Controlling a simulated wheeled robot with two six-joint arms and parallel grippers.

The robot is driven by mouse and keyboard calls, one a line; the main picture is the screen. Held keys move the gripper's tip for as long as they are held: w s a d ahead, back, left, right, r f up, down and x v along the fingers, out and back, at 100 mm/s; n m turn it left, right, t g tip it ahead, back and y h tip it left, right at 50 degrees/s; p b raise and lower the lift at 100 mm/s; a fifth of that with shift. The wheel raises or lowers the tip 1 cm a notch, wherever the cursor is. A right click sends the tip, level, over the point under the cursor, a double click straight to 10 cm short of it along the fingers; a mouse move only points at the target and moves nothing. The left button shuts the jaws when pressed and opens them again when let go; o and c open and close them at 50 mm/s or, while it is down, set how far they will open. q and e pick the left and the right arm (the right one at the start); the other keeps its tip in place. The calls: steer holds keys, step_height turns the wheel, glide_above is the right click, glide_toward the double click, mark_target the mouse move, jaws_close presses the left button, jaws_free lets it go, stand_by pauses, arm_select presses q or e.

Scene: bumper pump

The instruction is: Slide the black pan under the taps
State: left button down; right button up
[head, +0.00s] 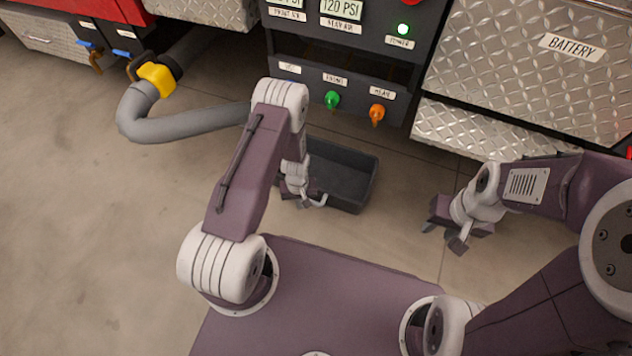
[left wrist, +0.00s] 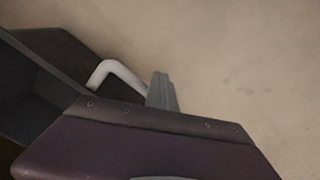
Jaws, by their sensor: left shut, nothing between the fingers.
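The black pan (head: 347,178) is an open rectangular tray on the floor, below the taps in the head view. The green tap (head: 332,99) and orange tap (head: 377,114) stick out of the dark panel above its far side. The pan has a pale bent handle (head: 320,201) on its near side, which also shows in the left wrist view (left wrist: 122,71). My left gripper (head: 304,203) is low beside the handle, shut and empty; its fingers (left wrist: 161,92) look close to the handle, contact unclear. My arm hides the pan's left part. My right gripper (head: 444,237) is open and empty, right of the pan.
A grey hose (head: 165,128) with a yellow coupling (head: 157,78) curves over the floor at left. The control panel (head: 345,75) and diamond-plate battery box (head: 540,60) border the far side. Bare floor (head: 410,185) lies between the pan and my right gripper.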

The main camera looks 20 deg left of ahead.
arm_select(q)
steer(key=shift+w+d+f+b, duration=0.15)
steer(key=shift+w+b, duration=0.9)
steer(key=shift+w, duration=0.9)
steer(key=shift+w+d+r+b, duration=0.15)
steer(key=shift+w+b, duration=0.9)
steer(key=shift+w, duration=0.9)
steer(key=shift+w+d+f+b, duration=0.15)
steer(key=shift+w+b, duration=0.9)
steer(key=shift+w, duration=1)
steer(key=shift+s+a+p, duration=0.1)
steer(key=shift+s+p, duration=1.45)
steer(key=shift+p, duration=0.1)
step_height(320, 180, up, 10)
steer(key=p, duration=0.9)
